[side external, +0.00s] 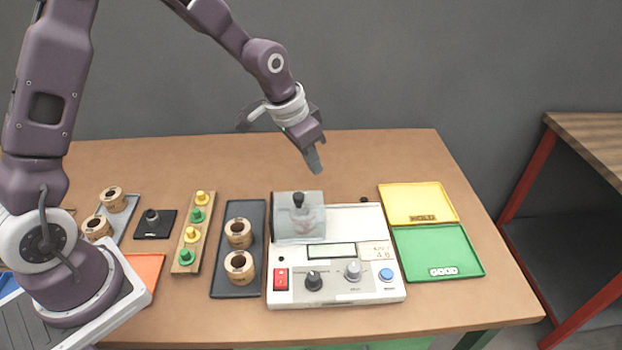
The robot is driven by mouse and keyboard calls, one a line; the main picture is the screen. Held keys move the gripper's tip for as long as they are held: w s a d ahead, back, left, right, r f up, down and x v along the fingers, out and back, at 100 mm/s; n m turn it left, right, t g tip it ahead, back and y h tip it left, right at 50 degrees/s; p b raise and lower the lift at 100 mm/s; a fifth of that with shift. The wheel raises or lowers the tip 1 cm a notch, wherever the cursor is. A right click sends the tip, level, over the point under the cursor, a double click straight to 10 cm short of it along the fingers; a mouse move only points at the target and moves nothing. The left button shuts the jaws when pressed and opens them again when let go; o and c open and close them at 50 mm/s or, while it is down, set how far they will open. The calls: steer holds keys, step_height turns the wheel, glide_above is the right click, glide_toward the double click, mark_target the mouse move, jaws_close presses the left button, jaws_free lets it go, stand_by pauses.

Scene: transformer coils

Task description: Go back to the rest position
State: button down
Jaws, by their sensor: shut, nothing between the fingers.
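My gripper (314,160) is shut and empty. It hangs in the air above the back of the tester, fingers pointing down. The white tester (340,288) stands on the table with a clear cover (288,228) at its back left. The cover has a black knob, and what is inside it is blurred. The tester's small readout seems to show 4.6. Two copper-coloured coils, a back one (238,233) and a front one (240,267), sit on a dark tray (226,291) left of the tester.
A yellow HOLD tray (410,198) and a green GOOD tray (440,255) lie empty at the right. A wooden strip (185,266) holds yellow and green knobbed pieces. A black block (154,228), more coils (113,199) and an orange tray (147,268) are at the left. The table's back edge is clear.

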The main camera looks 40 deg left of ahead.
steer(key=s+a+r+n+y, duration=0.1)
steer(key=s+a+r, duration=0.1)
steer(key=s+r, duration=1.05)
steer(key=s+r+n+t, duration=0.1)
steer(key=s+r+n, duration=0.1)
steer(key=s, duration=1.5)
steer(key=shift+a+r+n+t, duration=0.2)
steer(key=shift+r+n+t, duration=0.15)
steer(key=shift+r, duration=0.25)
